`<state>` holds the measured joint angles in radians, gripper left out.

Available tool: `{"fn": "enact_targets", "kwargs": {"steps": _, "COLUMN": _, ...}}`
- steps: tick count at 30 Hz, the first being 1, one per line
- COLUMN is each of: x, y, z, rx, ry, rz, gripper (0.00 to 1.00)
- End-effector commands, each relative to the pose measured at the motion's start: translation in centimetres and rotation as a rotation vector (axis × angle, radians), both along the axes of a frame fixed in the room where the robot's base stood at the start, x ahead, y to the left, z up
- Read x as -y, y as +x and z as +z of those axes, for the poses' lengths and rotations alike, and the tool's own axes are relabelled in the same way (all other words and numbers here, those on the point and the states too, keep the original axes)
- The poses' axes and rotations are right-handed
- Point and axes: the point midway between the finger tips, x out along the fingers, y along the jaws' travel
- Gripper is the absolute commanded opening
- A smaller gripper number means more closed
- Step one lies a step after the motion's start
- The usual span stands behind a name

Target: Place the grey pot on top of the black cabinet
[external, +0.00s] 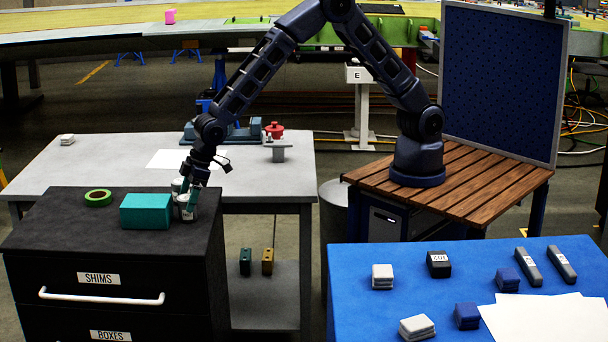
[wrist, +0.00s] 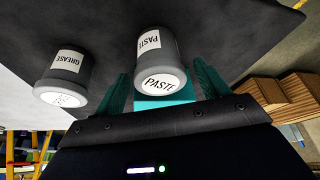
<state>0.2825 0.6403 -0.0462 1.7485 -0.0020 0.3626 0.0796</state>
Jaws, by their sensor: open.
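Two grey pots with white lids and labels stand side by side on the top of the black cabinet (external: 55,222). In the wrist view one is marked PASTE (wrist: 158,52) and the other GREASE (wrist: 67,72). Both pots show in the external view (external: 187,210), partly covered by my gripper. My gripper (wrist: 165,85) points down over the cabinet top, its teal fingers apart. The PASTE pot stands between or just beyond the fingertips; contact cannot be told. The GREASE pot is outside the fingers.
A teal box (external: 146,212) sits close beside the pots, and a green tape ring (external: 98,198) lies farther left. The cabinet's front-left top is clear. A grey table (external: 100,155) stands behind; a blue table (external: 370,315) with small blocks is at right.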

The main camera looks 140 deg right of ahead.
Motion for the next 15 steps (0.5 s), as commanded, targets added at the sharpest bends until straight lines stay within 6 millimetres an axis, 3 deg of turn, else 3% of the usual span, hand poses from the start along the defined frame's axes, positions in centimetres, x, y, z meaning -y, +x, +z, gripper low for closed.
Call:
{"fn": "enact_targets", "kwargs": {"steps": 9, "x": -0.9, "y": -2.0, "z": 5.5, "rx": 0.003, "ry": -0.001, "rz": 0.0, "gripper": 0.74}}
{"fn": "enact_targets", "kwargs": {"steps": 15, "x": -1.2, "y": -2.9, "z": 7.7, "rx": 0.002, "ry": -0.001, "rz": 0.0, "gripper": 0.74}}
